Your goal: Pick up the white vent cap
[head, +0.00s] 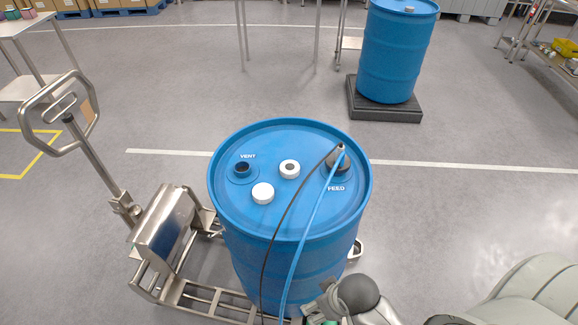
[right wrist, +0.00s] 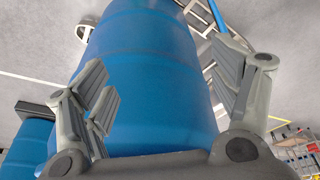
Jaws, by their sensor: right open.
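A blue drum (head: 300,240) stands upright in the middle of the head view. On its lid lie two white round caps: a plain one (head: 262,193) near the VENT opening (head: 242,168), and one with a darker centre (head: 289,169) to its upper right. I cannot tell which of them is the vent cap. The VENT opening shows dark and uncovered. My right gripper (head: 325,303) is low at the drum's front right, below the lid. In the right wrist view it (right wrist: 162,80) is open and empty, with the drum's side (right wrist: 150,60) beyond its fingers. My left gripper is not in view.
A black hose and a blue hose (head: 308,225) run from the FEED fitting (head: 338,158) across the lid and down the front. A steel drum trolley (head: 168,225) stands at the left. A second blue drum (head: 395,50) stands on a black pallet behind.

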